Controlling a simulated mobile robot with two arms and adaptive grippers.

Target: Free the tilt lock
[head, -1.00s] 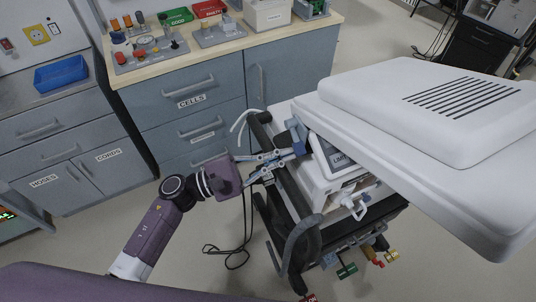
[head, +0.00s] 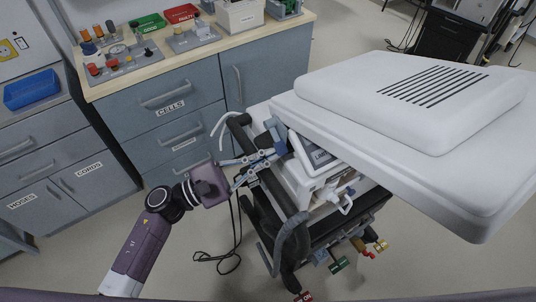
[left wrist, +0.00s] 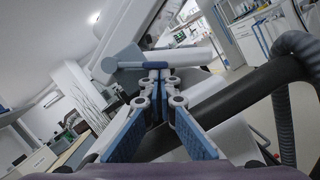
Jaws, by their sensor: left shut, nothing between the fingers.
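My left gripper (head: 273,155) is at the upper left edge of the ventilator cart, beside a black padded rail (head: 268,178). Its fingers are shut with nothing between them; the closed tips also show in the left wrist view (left wrist: 154,72). A blue-grey upright part (head: 277,130) stands just behind the fingertips; I cannot tell whether they touch it or whether it is the tilt lock. The white ventilator (head: 310,187) with its tilted screen (head: 318,155) is right of the gripper. In the left wrist view a pale horizontal bar (left wrist: 178,57) crosses just beyond the tips. My right gripper is out of view.
A grey corrugated hose (head: 290,240) hangs at the cart's front. Blue-grey cabinets (head: 180,115) with a loaded worktop stand behind. A black cable (head: 225,258) lies on the floor left of the cart.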

